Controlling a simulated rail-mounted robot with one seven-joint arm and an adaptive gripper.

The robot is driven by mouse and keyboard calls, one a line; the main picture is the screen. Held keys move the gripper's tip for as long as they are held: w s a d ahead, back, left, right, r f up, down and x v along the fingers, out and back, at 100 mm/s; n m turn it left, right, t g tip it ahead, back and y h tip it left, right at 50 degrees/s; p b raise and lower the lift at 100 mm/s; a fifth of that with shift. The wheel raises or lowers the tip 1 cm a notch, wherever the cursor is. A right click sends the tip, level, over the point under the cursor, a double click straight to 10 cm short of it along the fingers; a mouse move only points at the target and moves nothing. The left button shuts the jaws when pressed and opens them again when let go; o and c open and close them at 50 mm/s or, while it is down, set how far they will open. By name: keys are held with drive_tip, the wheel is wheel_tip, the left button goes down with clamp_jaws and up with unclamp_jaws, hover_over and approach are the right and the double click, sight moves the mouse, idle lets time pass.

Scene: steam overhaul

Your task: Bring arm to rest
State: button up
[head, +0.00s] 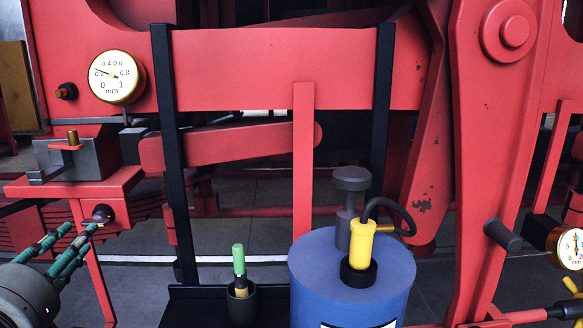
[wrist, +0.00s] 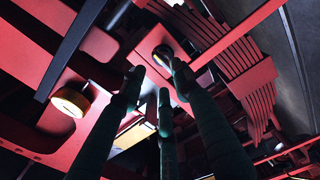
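My gripper (head: 74,236) is at the lower left of the head view, with its dark green jointed fingers pointing up and right. A round dark knob (head: 103,214) with a pale face sits on the red frame just beyond the fingertips. In the wrist view my gripper (wrist: 158,84) shows its fingers spread apart, with nothing held between them. The knob (wrist: 163,54) appears there just past the fingertips; whether a finger touches it I cannot tell.
A dial gauge (head: 117,77) is above left, and another gauge (head: 571,247) is at the right edge. A blue can (head: 350,275) with a yellow fitting (head: 362,243) and a dark cup (head: 242,302) holding a green-handled tool (head: 239,260) stand low in front. Red beams surround my gripper.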

drive_tip(key=s, duration=0.6)
drive_tip(key=shift+n, duration=0.4)
drive_tip(key=w, duration=0.4)
drive_tip(key=w+p, duration=0.1)
drive_tip(key=w, duration=0.3)
drive_tip(key=w+p, duration=0.1)
drive_tip(key=w, duration=0.3)
drive_tip(key=shift+w+a+r, duration=0.1)
drive_tip(key=shift+a+r, duration=0.2)
drive_tip(key=n+p, duration=0.1)
drive_tip(key=p, duration=0.1)
drive_tip(key=n+p, duration=0.1)
drive_tip(key=p, duration=0.1)
drive_tip(key=shift+s+r, duration=0.15)
drive_tip(key=shift+s, duration=0.1)
drive_tip(key=b, duration=0.2)
approach(99, 214)
drive_tip(key=s, duration=0.3)
drive_tip(key=s+d+r+m+h+b, duration=0.3)
drive_tip(key=s+d+r+h, duration=0.1)
drive_tip(key=s+d, duration=0.15)
drive_tip(key=s+a+f+n+y+b, duration=0.1)
drive_tip(key=s+a+f+y+b, duration=0.3)
drive_tip(key=s+b, duration=0.4)
drive_tip(key=w, duration=1.1)
drive_tip(key=shift+f, duration=0.35)
